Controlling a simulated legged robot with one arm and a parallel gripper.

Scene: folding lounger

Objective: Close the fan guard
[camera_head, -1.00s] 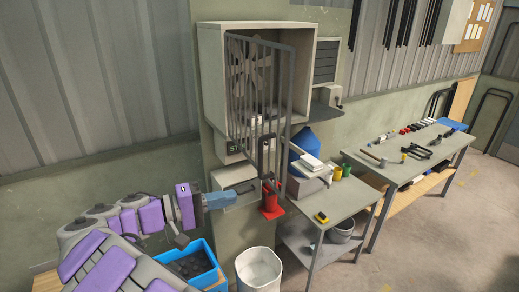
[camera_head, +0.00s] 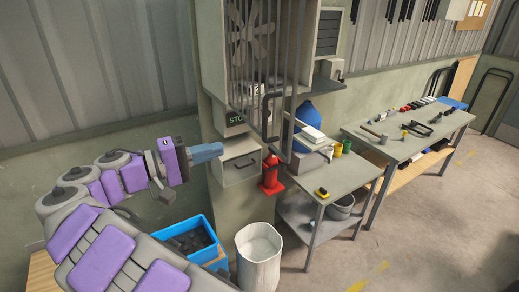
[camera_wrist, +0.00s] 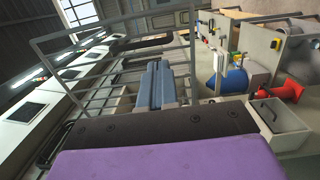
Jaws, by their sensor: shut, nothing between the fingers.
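The fan guard (camera_head: 291,90) is a grey barred frame in front of the fan (camera_head: 252,38), which sits in a pale box on the wall pillar. The guard's right post stands out from the box and reaches below it, so the guard is open. Its top is cut off in the head view. In the wrist view the guard's bars (camera_wrist: 100,72) rise beyond my gripper (camera_wrist: 162,85). In the head view my gripper (camera_head: 207,152) is shut and empty, left of the guard and below it, apart from it in the picture.
Below the box are a STOP panel (camera_head: 235,120), a drawer (camera_head: 237,167) and a red object (camera_head: 271,176). A blue crate (camera_head: 205,225) and white bin (camera_head: 258,258) stand on the floor. Benches (camera_head: 340,185) with tools are at right.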

